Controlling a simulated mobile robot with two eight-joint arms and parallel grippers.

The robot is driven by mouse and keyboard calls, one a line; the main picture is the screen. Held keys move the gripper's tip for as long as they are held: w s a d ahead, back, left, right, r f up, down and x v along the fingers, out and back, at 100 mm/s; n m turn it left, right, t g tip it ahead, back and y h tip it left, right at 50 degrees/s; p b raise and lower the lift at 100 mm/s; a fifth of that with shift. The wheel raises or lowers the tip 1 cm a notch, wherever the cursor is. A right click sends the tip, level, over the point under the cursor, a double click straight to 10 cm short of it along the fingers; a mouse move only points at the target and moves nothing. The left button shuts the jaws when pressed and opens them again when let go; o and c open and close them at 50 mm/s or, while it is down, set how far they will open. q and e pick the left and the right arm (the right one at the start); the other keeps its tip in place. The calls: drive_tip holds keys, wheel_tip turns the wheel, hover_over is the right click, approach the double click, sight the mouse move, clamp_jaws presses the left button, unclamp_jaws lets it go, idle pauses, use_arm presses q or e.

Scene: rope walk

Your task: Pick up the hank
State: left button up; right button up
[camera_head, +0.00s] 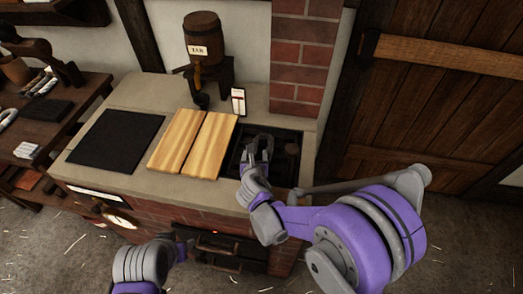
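I cannot pick out a hank for certain. Pale rope-like pieces lie on the wooden bench at the left: a white coil (8,117) at the picture's edge, and a small white bundle (27,151) nearer the front. My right gripper (259,147) is over the dark recess in the brick stove's top, with its fingers apart and nothing visible between them. My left gripper (184,246) is low in front of the stove, by the oven door; its fingers are too small and dark to read. Both grippers are far from the bench.
The brick stove (90,180) carries a black plate (115,140), two wooden boards (193,143), a labelled barrel (203,42) on a stand and a small white card (238,100). The dark wooden bench (85,92) stands left. A plank door (440,110) is at right.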

drive_tip(key=x, duration=0.4)
drive_tip(key=shift+w+a+f, duration=0.15)
drive_tip(key=shift+a, duration=0.1)
drive_tip(key=shift+c, duration=0.2)
clamp_jaws()
